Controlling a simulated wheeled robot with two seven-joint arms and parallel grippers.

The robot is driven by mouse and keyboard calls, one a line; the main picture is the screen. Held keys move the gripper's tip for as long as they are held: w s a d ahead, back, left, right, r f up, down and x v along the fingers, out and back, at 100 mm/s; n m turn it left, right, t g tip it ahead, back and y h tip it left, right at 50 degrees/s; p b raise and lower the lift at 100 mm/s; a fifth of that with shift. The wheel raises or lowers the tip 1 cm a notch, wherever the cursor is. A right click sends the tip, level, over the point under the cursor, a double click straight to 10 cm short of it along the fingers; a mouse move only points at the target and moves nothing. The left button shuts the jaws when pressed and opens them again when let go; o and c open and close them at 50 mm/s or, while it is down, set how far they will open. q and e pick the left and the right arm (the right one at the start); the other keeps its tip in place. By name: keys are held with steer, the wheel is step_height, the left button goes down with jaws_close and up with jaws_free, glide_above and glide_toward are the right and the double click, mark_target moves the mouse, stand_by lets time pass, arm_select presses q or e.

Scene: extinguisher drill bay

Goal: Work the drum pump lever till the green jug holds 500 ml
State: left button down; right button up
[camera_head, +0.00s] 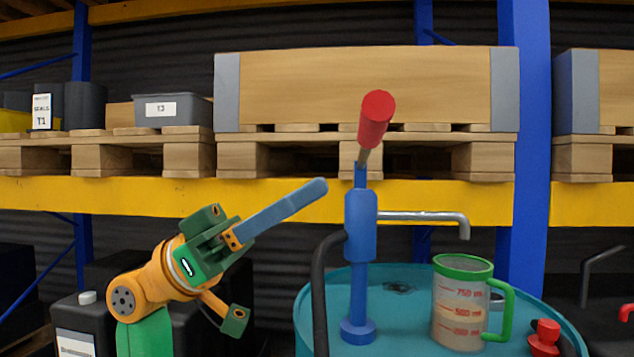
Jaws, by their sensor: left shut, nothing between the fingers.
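The drum pump (360,225) is blue and stands upright on a teal drum (400,283). Its lever has a red grip (376,118) and points up, leaning slightly right. The metal spout (425,217) bends down above the open mouth of the green jug (460,310).
A black hose (320,290) runs down the pump's left side. A red cap (545,337) sits on the drum's right. Behind is a yellow-beamed rack (130,193) with pallets, a big box (355,90) and a grey bin (172,109). A black canister (85,325) is lower left.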

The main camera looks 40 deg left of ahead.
arm_select(q)
steer(key=w+b+v, duration=0.1)
steer(key=b+v, duration=0.1)
steer(key=v, duration=0.4)
steer(key=shift+a+f, duration=0.3)
steer(key=shift+a, duration=0.15)
arm_select(e)
steer(key=f, duration=0.3)
steer(key=shift+w+d+f, duration=0.1)
steer(key=shift+w+f, duration=0.1)
steer(key=shift+w, duration=0.2)
arm_select(q)
steer(key=shift+w, duration=0.2)
